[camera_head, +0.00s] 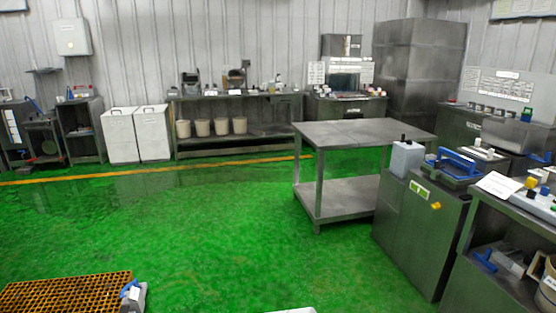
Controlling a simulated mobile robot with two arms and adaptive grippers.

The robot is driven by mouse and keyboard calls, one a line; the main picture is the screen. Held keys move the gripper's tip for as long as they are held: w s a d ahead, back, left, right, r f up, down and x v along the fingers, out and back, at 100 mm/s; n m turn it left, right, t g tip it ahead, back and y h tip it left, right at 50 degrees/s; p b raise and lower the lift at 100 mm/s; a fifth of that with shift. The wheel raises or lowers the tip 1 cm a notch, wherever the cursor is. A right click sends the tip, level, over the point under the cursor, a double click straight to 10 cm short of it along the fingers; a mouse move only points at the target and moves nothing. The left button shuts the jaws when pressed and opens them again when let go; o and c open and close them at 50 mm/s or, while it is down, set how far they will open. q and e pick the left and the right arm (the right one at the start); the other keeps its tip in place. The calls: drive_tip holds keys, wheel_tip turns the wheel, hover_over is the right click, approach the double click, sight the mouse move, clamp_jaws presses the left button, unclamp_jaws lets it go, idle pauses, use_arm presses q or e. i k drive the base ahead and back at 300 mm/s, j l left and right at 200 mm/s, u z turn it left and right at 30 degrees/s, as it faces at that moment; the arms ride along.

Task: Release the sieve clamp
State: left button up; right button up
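I cannot pick out a sieve clamp for certain. A device with a blue handle-like frame (456,160) sits on top of a grey cabinet (422,232) at the right. It is too small in view to tell whether any clamp on it is closed. A second grey item with a blue part (134,297) shows at the bottom left, beside an orange floor grating, partly cut off by the frame edge.
A grey two-level table (365,132) stands right of centre. A white canister (407,158) stands on the cabinet. A bench (520,208) fills the right edge. Orange grating (65,293) lies bottom left. The green floor (210,225) is open in the middle.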

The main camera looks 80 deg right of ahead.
sight(437, 166)
drive_tip(key=k+z, duration=0.1)
drive_tip(key=z, duration=4.1)
